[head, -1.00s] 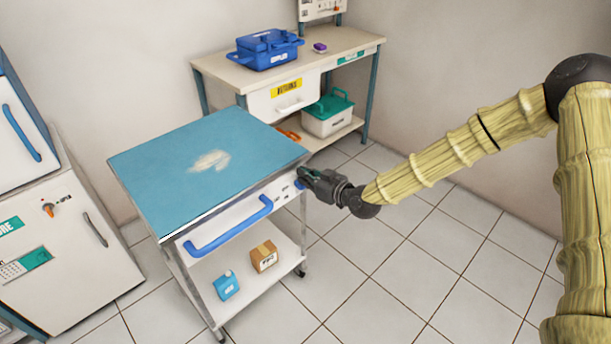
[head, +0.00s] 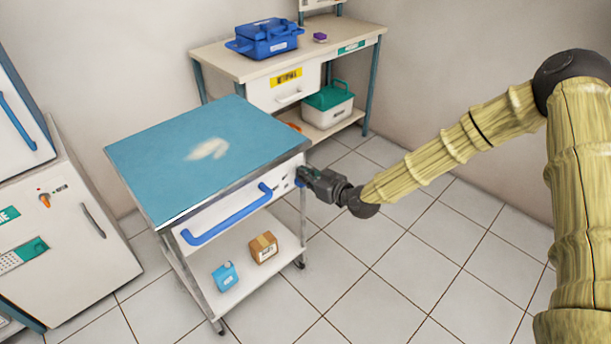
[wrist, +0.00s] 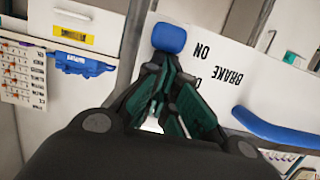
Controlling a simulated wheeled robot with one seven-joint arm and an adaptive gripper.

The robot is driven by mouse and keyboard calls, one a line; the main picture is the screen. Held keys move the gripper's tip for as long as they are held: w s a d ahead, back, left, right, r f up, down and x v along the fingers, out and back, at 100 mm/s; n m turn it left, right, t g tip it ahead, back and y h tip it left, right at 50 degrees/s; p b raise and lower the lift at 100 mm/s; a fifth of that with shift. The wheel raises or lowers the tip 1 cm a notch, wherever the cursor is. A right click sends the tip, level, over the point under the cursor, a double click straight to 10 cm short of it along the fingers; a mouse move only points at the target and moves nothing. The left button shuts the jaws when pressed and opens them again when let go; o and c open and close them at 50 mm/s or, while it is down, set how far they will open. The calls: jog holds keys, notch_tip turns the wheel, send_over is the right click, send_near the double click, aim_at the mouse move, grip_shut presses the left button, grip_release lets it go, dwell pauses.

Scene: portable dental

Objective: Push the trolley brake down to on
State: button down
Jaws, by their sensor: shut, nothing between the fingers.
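The trolley (head: 205,150) has a blue top and a white front panel with a long blue handle (head: 228,215). The brake is a blue knob (wrist: 170,38) at the panel's right end; in the wrist view it is beside the word ON, with BRAKE printed nearby. My gripper (head: 303,174) is at that right end. In the wrist view its fingers (wrist: 160,72) are shut and empty, their tips at or very close to the knob. I cannot tell whether they touch. Part of the panel's lettering is hidden behind the fingers.
The trolley's lower shelf holds a blue jug (head: 225,276) and a cardboard box (head: 263,247). A bench (head: 355,45) with a blue case (head: 265,38) stands behind. A white cabinet (head: 60,250) is at the left. The tiled floor at the right is open.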

notch_tip(320, 180, up, 4)
jog(key=shift+f+p, duration=0.1)
jog(key=shift+p, duration=0.85)
jog(key=v, duration=1)
jog(key=s+d+f+m+g+h+p, duration=0.1)
jog(key=s+f+m+g+h+p, duration=0.4)
jog(key=s+f, duration=1.15)
jog(key=s+d+f+m+g+h+p, duration=0.1)
jog(key=s+d, duration=0.4)
jog(key=s, duration=0.8)
jog(key=s+d+f+m+g+h+p, duration=0.1)
jog(key=s+d+g, duration=0.4)
jog(key=s, duration=0.8)
jog(key=d+m+h+p, duration=0.1)
jog(key=h+p, duration=0.1)
jog(key=shift+d+f+m+g+h, duration=0.2)
jog(key=shift+f+m+g+h, duration=0.1)
jog(key=shift+h, duration=0.1)
